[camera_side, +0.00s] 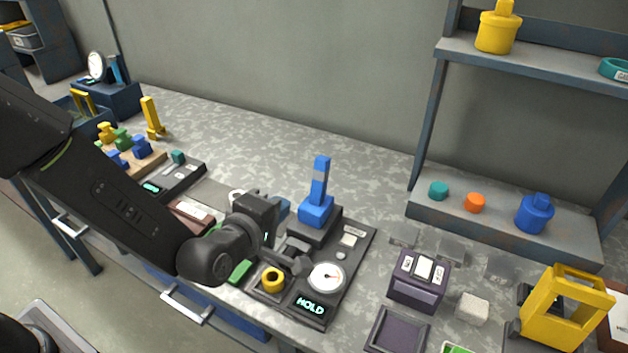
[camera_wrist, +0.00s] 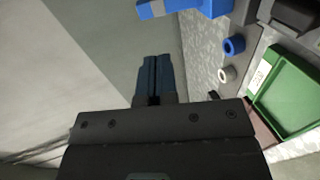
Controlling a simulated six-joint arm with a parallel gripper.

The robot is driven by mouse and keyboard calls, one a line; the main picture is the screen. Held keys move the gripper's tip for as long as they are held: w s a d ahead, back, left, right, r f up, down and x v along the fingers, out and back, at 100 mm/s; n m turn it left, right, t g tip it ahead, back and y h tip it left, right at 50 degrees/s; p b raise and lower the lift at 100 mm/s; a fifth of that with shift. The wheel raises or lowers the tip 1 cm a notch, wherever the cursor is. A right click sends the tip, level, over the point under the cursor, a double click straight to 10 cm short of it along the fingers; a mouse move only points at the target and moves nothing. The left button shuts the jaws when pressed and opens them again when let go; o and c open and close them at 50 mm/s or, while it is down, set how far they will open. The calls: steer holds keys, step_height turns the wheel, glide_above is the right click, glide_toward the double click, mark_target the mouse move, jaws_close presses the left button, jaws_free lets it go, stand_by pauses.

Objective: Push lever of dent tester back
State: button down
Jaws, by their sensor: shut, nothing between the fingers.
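A bench device with a round dial (camera_side: 327,277) and a lit HOLD display (camera_side: 311,305) stands in the middle of the side view; I take it to be the dent tester. Its blue lever (camera_side: 320,180) rises nearly upright from a blue block. My gripper (camera_side: 283,208) is just left of the lever block, apparently apart from it, and partly hidden by my wrist. In the wrist view my gripper (camera_wrist: 152,62) has its dark blue fingers together and empty. A blue part (camera_wrist: 180,7) shows at the top there; I cannot tell whether it is the lever.
A yellow ring (camera_side: 273,279) sits near the device's front. A dark box (camera_side: 418,281) and a yellow frame (camera_side: 565,308) stand to the right. A green tray (camera_wrist: 290,95) lies right in the wrist view. The bench behind the lever is clear.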

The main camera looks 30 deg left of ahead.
glide_toward(318, 175)
steer(key=shift+n, duration=0.3)
steer(key=x, duration=0.7)
steer(key=shift+d+f, duration=0.15)
steer(key=shift+f, duration=0.1)
steer(key=shift+w, duration=0.2)
steer(key=shift+w+f, duration=0.1)
steer(key=shift+w, duration=0.85)
